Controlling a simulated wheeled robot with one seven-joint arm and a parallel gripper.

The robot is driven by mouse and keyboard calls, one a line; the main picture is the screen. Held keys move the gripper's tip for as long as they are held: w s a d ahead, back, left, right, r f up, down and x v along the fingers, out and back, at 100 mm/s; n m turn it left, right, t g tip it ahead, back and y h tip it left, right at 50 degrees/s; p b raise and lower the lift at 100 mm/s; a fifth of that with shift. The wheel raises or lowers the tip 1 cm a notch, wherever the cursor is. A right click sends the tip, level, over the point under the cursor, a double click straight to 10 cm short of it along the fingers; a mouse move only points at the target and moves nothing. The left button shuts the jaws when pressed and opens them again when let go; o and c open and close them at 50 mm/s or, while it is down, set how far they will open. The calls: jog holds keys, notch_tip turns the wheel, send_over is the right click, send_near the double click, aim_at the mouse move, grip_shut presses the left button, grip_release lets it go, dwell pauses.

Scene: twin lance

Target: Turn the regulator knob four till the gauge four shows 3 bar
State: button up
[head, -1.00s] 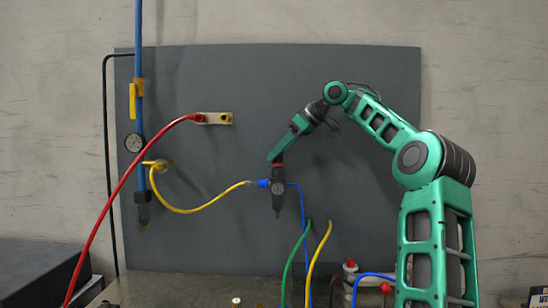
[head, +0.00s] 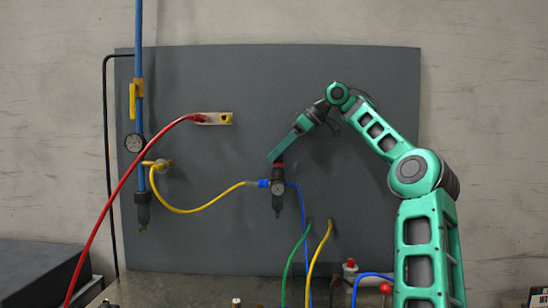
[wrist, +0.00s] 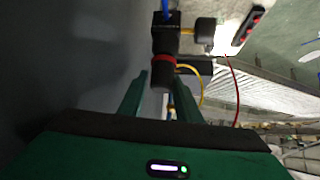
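The regulator hangs on the grey panel in the head view. Its dark knob with a red ring (head: 277,163) is at its top. A small round gauge (head: 278,188) faces outward just below; its needle is too small to read. My gripper (head: 273,158) reaches down from upper right to the knob and partly hides it. In the wrist view the red-ringed knob (wrist: 163,75) lies between the two fingertips of my gripper (wrist: 161,78). The fingers are apart, with a narrow gap showing on the left. Contact on the right side is unclear.
Red hose (head: 95,228) and yellow hose (head: 205,207) cross the panel. Green and yellow hoses (head: 318,248) rise below right of the regulator. A dark box (head: 40,270) is at lower left.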

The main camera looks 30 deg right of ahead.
jog(key=shift+o, duration=0.8)
jog(key=v, duration=1)
jog(key=shift+d+r, duration=0.25)
jog(key=shift+r, duration=0.05)
jog(key=shift+s, duration=0.1)
